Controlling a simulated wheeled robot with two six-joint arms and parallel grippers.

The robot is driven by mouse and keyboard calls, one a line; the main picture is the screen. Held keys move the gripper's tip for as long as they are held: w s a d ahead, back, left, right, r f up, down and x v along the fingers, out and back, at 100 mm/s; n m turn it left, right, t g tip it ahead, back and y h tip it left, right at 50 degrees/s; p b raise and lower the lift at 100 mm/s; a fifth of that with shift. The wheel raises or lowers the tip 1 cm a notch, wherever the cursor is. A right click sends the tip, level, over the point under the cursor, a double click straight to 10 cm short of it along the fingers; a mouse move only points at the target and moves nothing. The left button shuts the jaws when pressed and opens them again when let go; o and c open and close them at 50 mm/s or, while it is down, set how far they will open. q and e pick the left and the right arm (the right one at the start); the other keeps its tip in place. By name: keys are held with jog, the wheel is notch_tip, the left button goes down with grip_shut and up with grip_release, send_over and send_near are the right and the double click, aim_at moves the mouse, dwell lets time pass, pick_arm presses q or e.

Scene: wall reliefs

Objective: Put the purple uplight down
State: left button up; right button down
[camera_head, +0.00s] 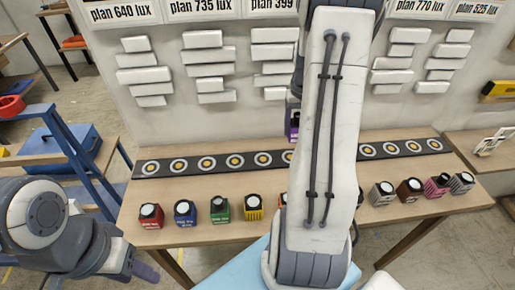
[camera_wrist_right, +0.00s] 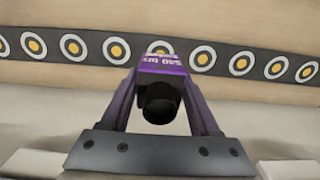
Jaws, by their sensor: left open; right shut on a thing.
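The purple uplight (camera_wrist_right: 160,65) is a small block with pale lettering and a round black part. My right gripper (camera_wrist_right: 160,90) is shut on it, one finger on each side. In the wrist view it overlaps the lower edge of the target strip; I cannot tell if it touches anything. In the head view, part of the purple uplight (camera_head: 294,124) shows beside my right arm, which hides the rest. The dark strip (camera_head: 165,168) with white and orange ring targets lies along the table's back. My left gripper (camera_head: 145,271) is low at the left, away from the table.
Red (camera_head: 151,216), blue (camera_head: 185,213), green (camera_head: 220,210) and yellow (camera_head: 253,208) uplights stand along the table (camera_head: 215,240) front, with several more at the right. A wall panel (camera_head: 190,120) with pale reliefs stands behind. My right arm hides the table's middle.

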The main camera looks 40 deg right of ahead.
jog(key=w+a+f, duration=0.2)
jog(key=w+a+f+p, duration=0.1)
jog(key=w+a+f, duration=0.1)
jog(key=a, duration=0.1)
jog(key=w+a+f+p, duration=0.1)
jog(key=w+a+f, duration=0.1)
jog(key=shift+w+a+f, duration=0.1)
jog(key=shift+w+a, duration=0.05)
jog(key=shift+a, duration=0.15)
notch_tip(320, 180, down, 3)
jog(key=shift+f+p, duration=0.15)
jog(key=shift+p, duration=0.45)
jog(key=shift+f, duration=0.25)
jog(key=shift+f, duration=0.2)
jog(key=shift+c, duration=0.6)
grip_release()
